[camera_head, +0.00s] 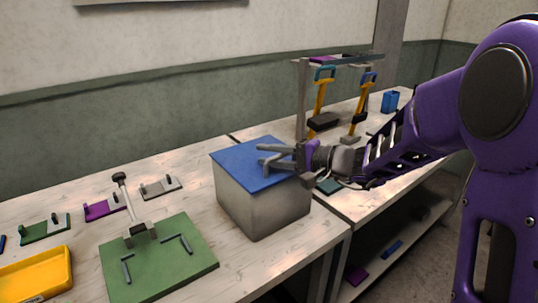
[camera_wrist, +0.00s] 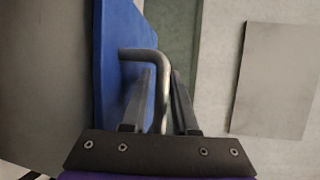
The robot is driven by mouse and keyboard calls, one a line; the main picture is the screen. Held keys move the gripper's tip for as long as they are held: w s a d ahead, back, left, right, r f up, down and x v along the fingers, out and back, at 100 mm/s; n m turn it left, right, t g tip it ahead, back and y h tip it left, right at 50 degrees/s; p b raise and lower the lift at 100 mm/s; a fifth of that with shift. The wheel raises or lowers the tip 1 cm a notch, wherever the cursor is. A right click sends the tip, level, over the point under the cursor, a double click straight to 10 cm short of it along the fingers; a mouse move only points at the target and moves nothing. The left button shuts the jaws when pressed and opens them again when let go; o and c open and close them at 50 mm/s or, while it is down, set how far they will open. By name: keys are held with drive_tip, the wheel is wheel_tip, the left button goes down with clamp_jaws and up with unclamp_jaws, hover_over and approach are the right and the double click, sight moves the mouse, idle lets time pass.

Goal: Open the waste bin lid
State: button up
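The waste bin (camera_head: 262,208) is a grey box on the near worktop, with its blue lid (camera_head: 238,161) lying flat and shut on top. My gripper (camera_head: 264,154) reaches in from the right, over the lid's right part. In the wrist view the blue lid (camera_wrist: 120,70) stands at the left, and a bent grey bar handle (camera_wrist: 154,62) comes off it. The handle runs between the two fingers of my gripper (camera_wrist: 161,82). The fingers are apart, with narrow gaps seeming to show beside the bar; contact is hard to judge.
A green board (camera_head: 190,270) with a clamp-like tool lies left of the bin, with a yellow tray (camera_head: 38,272) further left. Behind, a rack (camera_head: 302,95) holds yellow-handled tools. A blue cup (camera_head: 390,102) stands at the far right. The worktop just left of the bin is clear.

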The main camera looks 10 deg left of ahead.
clamp_jaws()
idle(1.4)
